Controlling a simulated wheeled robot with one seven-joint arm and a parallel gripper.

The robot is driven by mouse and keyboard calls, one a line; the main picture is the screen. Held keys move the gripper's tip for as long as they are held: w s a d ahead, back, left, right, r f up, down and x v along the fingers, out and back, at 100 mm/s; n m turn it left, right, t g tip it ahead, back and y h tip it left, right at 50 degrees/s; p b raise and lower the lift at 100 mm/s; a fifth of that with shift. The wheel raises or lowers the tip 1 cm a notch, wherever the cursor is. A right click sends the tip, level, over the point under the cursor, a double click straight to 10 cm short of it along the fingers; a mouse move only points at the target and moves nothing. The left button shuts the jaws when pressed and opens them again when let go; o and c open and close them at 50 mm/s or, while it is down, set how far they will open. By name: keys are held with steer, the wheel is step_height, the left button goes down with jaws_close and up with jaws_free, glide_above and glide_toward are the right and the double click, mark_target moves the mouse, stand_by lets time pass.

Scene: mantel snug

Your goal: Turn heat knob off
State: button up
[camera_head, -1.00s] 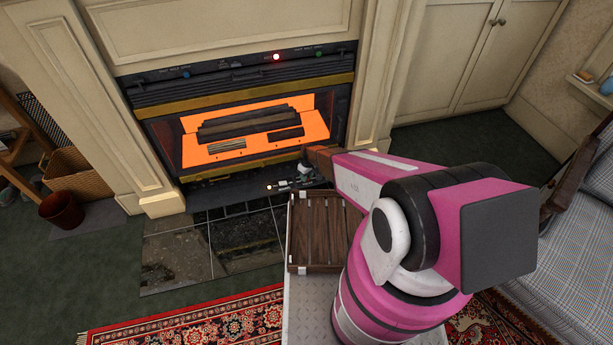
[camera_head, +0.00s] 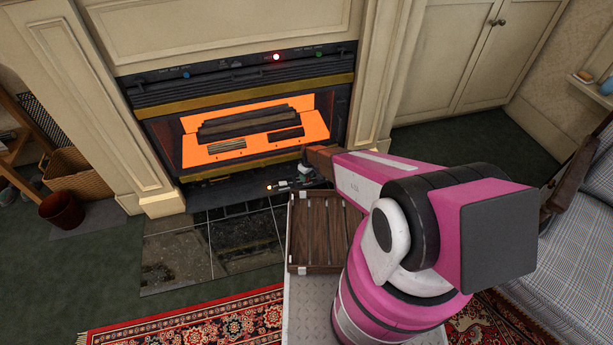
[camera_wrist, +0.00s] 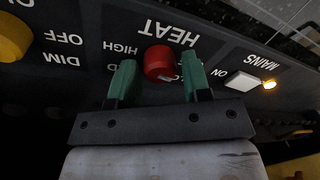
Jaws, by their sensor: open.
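The red heat knob (camera_wrist: 160,63) shows in the wrist view on a dark panel under an upside-down HEAT label. The word HIGH reads just left of it. A small pale mark shows near its lower edge. My gripper (camera_wrist: 158,70) is open, with one green finger on each side of the knob. I cannot tell whether either finger touches it. In the head view my gripper (camera_head: 296,180) is low at the right front of the fireplace (camera_head: 245,130), which glows orange; the heat knob cannot be made out there.
A yellow knob (camera_wrist: 12,38) is left of the heat knob, by DIM and OFF labels. A white MAINS switch (camera_wrist: 243,80) with a lit amber lamp (camera_wrist: 269,85) is close on the right.

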step_height(320, 180, up, 11)
steer(key=shift+w+d, duration=0.35)
steer(key=shift+d, duration=0.1)
